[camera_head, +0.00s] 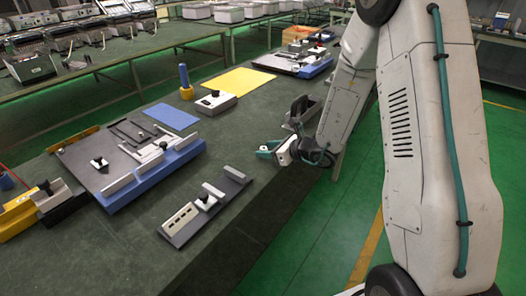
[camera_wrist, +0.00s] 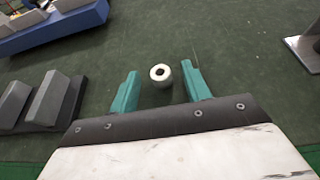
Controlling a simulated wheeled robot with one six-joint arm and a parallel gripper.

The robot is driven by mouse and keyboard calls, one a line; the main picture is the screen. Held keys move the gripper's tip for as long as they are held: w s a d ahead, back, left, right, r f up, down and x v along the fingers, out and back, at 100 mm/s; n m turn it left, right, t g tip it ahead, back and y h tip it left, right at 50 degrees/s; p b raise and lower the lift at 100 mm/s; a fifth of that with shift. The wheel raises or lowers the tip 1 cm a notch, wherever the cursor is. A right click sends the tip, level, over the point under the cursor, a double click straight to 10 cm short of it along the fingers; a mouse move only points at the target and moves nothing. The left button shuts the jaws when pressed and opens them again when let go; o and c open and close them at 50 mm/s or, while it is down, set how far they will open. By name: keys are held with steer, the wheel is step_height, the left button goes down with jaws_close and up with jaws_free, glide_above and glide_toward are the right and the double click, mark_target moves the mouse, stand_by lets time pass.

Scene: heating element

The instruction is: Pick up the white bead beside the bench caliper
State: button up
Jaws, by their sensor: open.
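The white bead (camera_wrist: 160,74), a short ring with a dark hole in its top, stands on the dark green bench top in the wrist view. My gripper (camera_wrist: 160,68) is open, with one teal finger on each side of the bead and a visible gap to both. In the head view my gripper (camera_head: 268,150) hangs over the bench's right edge area, and I cannot pick out the bead there. A grey plate with a rail and a small slider (camera_head: 205,205) lies left of and nearer than my gripper; it may be the bench caliper.
A blue-edged fixture (camera_head: 150,180) stands left on the bench. A small grey block (camera_head: 215,102), a yellow mat (camera_head: 240,80) and a blue mat (camera_head: 171,116) lie farther back. In the wrist view, dark blocks (camera_wrist: 45,100) are at left and a metal piece (camera_wrist: 305,45) at right.

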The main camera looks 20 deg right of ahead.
jaws_close()
